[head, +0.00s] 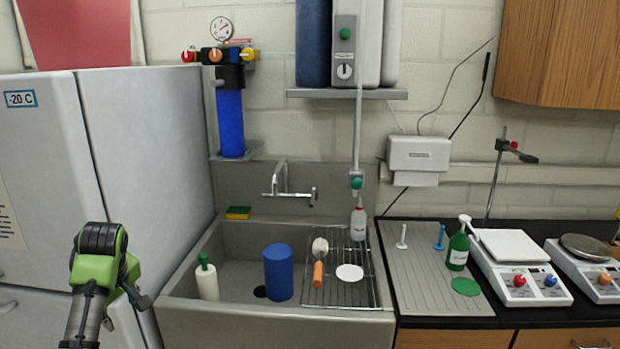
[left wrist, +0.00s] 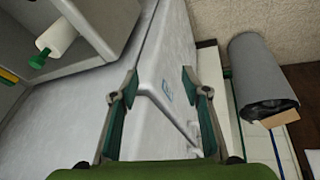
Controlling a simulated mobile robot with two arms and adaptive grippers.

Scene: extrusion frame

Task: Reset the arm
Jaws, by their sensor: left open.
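My left arm rises from the bottom left of the head view, and its green and black gripper (head: 122,278) is in front of the white freezer (head: 145,140). In the left wrist view the gripper (left wrist: 160,82) is open, its two fingers wide apart with nothing between them. The freezer's front edge and small blue label show beyond the fingers, and no contact is visible. My right arm and gripper are in neither view.
Right of the gripper is a grey sink (head: 225,325) holding a white bottle (head: 207,280) and a blue cylinder (head: 278,272). A black counter (head: 545,318) with scales lies further right. A grey bin (left wrist: 262,75) stands on the floor in the wrist view.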

